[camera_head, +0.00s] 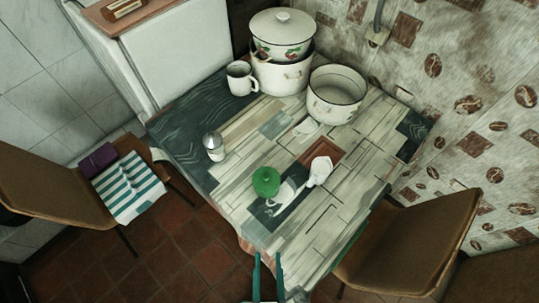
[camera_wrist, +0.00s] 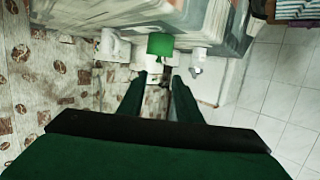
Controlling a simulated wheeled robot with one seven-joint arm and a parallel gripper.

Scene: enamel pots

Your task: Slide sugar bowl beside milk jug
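The sugar bowl (camera_head: 266,181) appears to be the green rounded piece near the front of the table; it also shows as a green shape in the wrist view (camera_wrist: 160,44). The milk jug (camera_head: 319,170) is white and stands to its right, with a gap between them. A white form, probably the jug (camera_wrist: 108,45), is left of the bowl in the upside-down wrist view. My gripper (camera_head: 268,255) is at the table's front edge, short of the bowl. Its two dark green fingers are apart and empty, and they point toward the bowl in the wrist view (camera_wrist: 157,75).
A metal-topped shaker (camera_head: 214,147) stands left of the bowl. A white mug (camera_head: 241,78), stacked enamel pots (camera_head: 282,75) and an open pot (camera_head: 336,95) fill the back. Chairs stand left (camera_head: 50,185) and right (camera_head: 415,240). The table (camera_head: 230,190) is clear in front of the bowl.

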